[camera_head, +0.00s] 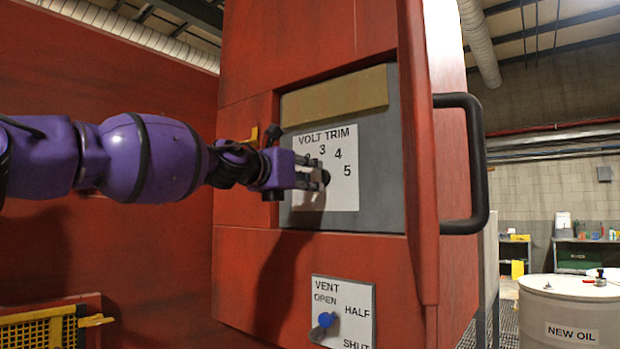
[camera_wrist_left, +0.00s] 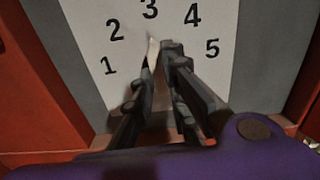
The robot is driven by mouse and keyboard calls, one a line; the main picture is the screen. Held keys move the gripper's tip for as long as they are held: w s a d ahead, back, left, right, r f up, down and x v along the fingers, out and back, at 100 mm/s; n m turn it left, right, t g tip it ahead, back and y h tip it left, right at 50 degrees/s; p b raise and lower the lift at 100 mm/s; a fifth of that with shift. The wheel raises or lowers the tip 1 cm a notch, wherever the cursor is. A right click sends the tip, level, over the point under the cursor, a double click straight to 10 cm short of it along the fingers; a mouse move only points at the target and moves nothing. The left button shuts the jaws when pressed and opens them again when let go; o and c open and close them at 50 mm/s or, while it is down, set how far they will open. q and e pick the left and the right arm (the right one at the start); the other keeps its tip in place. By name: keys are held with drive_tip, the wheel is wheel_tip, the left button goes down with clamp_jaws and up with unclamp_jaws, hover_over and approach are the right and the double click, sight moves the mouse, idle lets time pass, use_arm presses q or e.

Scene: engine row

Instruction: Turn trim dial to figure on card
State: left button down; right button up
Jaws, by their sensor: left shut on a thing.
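The trim dial (camera_head: 326,177) sits on a white plate (camera_head: 341,199) headed VOLT TRIM, inside a grey panel. My left gripper (camera_head: 312,176) is shut on the dial and hides most of it. In the left wrist view the fingers (camera_wrist_left: 160,75) reach up the plate, which carries the figures 1 to 5 in an arc. A pale pointer (camera_wrist_left: 153,50) shows between the fingertips, directed up close to the 3. I see no card with a readable figure. My right gripper is not in view.
A blank tan strip (camera_head: 334,96) lies above the plate. A black handle (camera_head: 478,165) stands out on the right. Below is a VENT plate (camera_head: 344,312) with a blue knob (camera_head: 326,319). A NEW OIL drum (camera_head: 570,310) stands at far right.

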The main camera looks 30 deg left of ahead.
use_arm(q)
drive_tip(key=n, duration=0.2)
drive_tip(key=shift+f+n, duration=0.1)
drive_tip(key=shift+n, duration=2.4)
drive_tip(key=c, duration=1.8)
unclamp_jaws()
drive_tip(key=shift+o, duration=0.2)
